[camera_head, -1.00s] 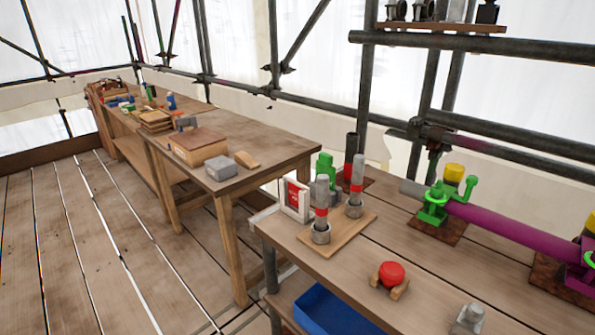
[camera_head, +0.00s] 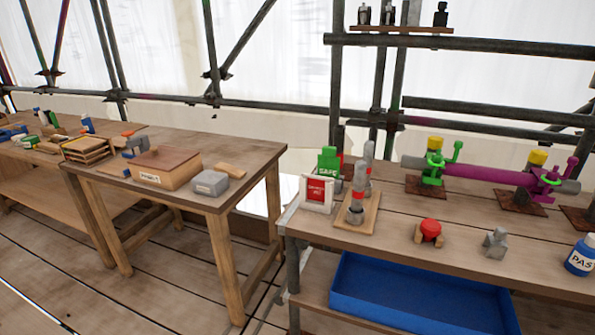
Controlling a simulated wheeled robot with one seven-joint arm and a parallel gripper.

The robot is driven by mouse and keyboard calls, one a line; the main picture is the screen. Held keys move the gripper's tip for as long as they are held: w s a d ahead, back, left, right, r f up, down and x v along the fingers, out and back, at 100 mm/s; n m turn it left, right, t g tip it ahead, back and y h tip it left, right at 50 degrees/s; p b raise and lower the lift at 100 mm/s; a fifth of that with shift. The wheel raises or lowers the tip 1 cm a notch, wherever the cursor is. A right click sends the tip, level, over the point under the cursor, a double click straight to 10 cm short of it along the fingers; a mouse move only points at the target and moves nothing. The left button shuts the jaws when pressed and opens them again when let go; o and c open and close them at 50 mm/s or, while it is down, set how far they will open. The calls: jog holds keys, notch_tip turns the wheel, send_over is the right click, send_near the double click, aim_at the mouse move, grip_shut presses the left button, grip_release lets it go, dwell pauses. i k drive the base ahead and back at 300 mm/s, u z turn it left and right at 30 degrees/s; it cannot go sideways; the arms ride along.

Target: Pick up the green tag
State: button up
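A green tag (camera_head: 328,161) with white lettering that looks like "SAFE" stands upright on the right-hand workbench, near its left end. It is behind a white-framed red sign (camera_head: 317,192), which hides its lower part. Grey posts with red bands (camera_head: 356,199) stand on a wooden board just to its right. My gripper is not in view.
The right-hand bench (camera_head: 390,228) also carries a red-topped piece (camera_head: 430,231), a grey fitting (camera_head: 495,243), a blue-and-white bottle (camera_head: 581,256) and a purple pipe (camera_head: 485,174). A blue bin (camera_head: 420,298) sits below. Another bench (camera_head: 245,163) stands left, with a floor gap between.

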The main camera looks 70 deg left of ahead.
aim_at(328, 165)
jog(key=u, duration=0.05)
jog(key=k, duration=0.25)
jog(key=u, duration=2.05)
jog(key=i, duration=0.85)
jog(key=u, duration=0.1)
